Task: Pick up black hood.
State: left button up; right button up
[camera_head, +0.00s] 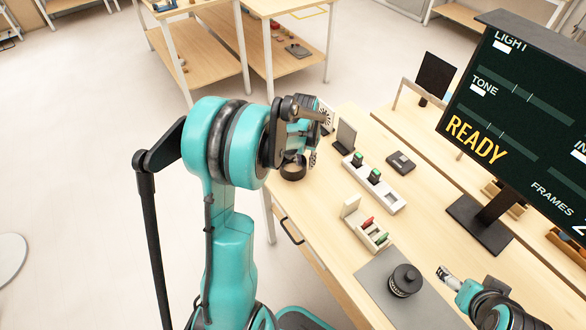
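A black, ring-like round piece (293,171), which looks like the black hood, rests near the left edge of the wooden table. My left gripper (319,137) is just above and to the right of it, with its fingers apart and nothing seen between them. The gripper and wrist hide part of the ring's top. My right gripper (446,274) is low at the right, beside the grey mat; whether its fingers are apart is too small to tell.
A black lens-like cylinder (405,281) stands on the grey mat (377,270). A white tray (389,199) with green-topped pieces, a rack (366,227) with red and green items, a dark upright panel (345,136) and a small black box (400,162) stand nearby. A large monitor (515,110) fills the right.

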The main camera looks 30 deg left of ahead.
pick_arm(q)
jog(key=f, duration=0.2)
jog(key=f+b, duration=0.1)
jog(key=shift+w+f, duration=0.2)
jog(key=shift+f, duration=0.2)
jog(key=shift+r, duration=0.1)
grip_shut()
